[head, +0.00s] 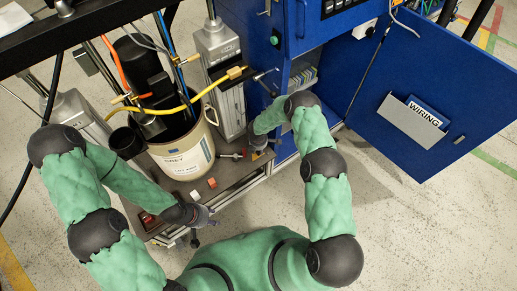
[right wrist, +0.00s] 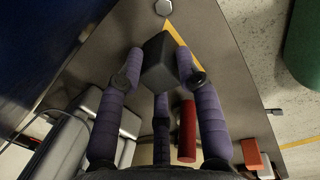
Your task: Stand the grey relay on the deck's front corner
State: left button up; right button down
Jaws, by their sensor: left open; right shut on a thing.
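The grey relay (head: 259,151) is a dark block, clearer in the right wrist view (right wrist: 160,62). My right gripper (right wrist: 158,75) is shut on it, with purple fingers at its sides. The relay is over the deck (right wrist: 222,75), near a yellow corner marking (right wrist: 181,40). I cannot tell whether it touches the deck. In the head view, the right hand is at the deck's right end, below the blue cabinet, and its fingers are mostly hidden. My left gripper (head: 206,218) is open and empty at the deck's front left edge.
A cream drum (head: 181,152) with hoses stands on the deck. A red cylinder (right wrist: 187,130) and a red block (right wrist: 250,152) lie near the right gripper. The open blue cabinet door (head: 440,95) is at the right. The floor in front is clear.

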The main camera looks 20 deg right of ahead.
jog(key=c, duration=0.8)
grip_release()
jog(key=shift+r, duration=0.35)
notch_tip(320, 180, up, 11)
jog(key=s+p, duration=0.2)
jog(key=p, duration=0.2)
jog(key=s+a+m+g+y, duration=0.1)
jog(key=s+a+m+y, duration=0.1)
jog(key=s+a+m, duration=0.4)
jog(key=s+a+m+g+y, duration=0.1)
jog(key=s+a+m+y, duration=0.15)
jog(key=s, duration=0.55)
jog(key=s+r+m, duration=0.2)
jog(key=s+m, duration=0.5)
jog(key=s+r+m, duration=0.3)
jog(key=s+m, duration=0.4)
jog(key=shift+s+d+t, duration=0.25)
jog(key=shift+s+t, duration=0.05)
jog(key=shift+t, duration=0.1)
